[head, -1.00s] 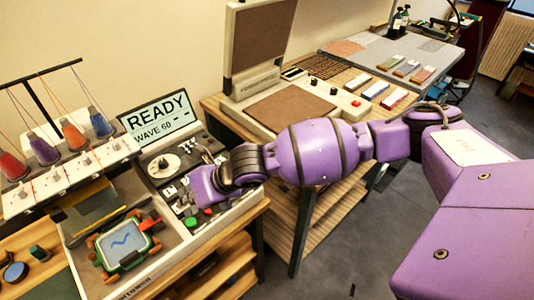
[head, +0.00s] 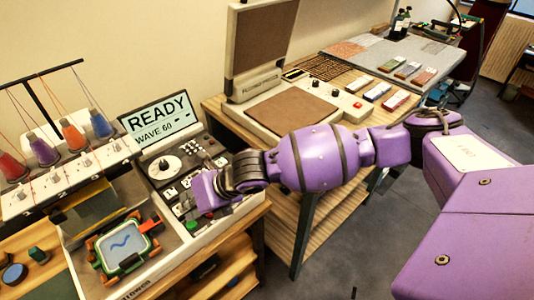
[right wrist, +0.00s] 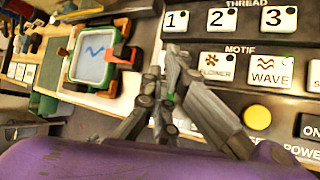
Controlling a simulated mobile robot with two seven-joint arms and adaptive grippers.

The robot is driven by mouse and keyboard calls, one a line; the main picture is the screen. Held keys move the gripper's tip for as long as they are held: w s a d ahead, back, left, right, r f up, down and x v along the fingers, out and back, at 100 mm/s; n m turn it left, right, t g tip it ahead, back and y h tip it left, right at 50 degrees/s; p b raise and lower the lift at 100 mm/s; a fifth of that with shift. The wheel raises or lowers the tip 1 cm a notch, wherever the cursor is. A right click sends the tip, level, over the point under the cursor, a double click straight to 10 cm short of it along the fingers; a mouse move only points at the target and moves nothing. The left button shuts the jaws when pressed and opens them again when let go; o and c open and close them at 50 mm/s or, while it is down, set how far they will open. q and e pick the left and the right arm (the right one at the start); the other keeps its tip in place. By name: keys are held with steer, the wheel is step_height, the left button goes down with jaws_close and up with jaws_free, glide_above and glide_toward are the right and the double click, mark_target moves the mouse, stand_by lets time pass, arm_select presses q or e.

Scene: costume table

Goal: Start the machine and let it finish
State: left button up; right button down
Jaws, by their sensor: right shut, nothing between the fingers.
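The embroidery machine's screen (head: 158,116) reads READY and WAVE 60, with dashes beside it. Its control panel (head: 178,165) has a dial, keys and a green button (head: 191,225) near the front. My right gripper (head: 188,208) is shut and empty, low over the panel beside the green button; I cannot tell whether it touches. In the right wrist view its fingers (right wrist: 176,62) come together left of the WAVE key (right wrist: 270,70), and a bit of green shows between them. The green-framed hoop (right wrist: 92,52) holds pale blue cloth with a dark wave. My left gripper is out of view.
Thread cones (head: 72,135) stand on a rack at the left. A yellow button (right wrist: 257,117) and a power switch (right wrist: 310,127) lie right of my fingers. A press with a raised lid (head: 262,40) stands on the wooden table behind my arm.

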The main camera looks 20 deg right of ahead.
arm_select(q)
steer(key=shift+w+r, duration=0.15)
arm_select(e)
steer(key=shift+w, duration=0.1)
stand_by(0.3)
steer(key=shift+f, duration=0.4)
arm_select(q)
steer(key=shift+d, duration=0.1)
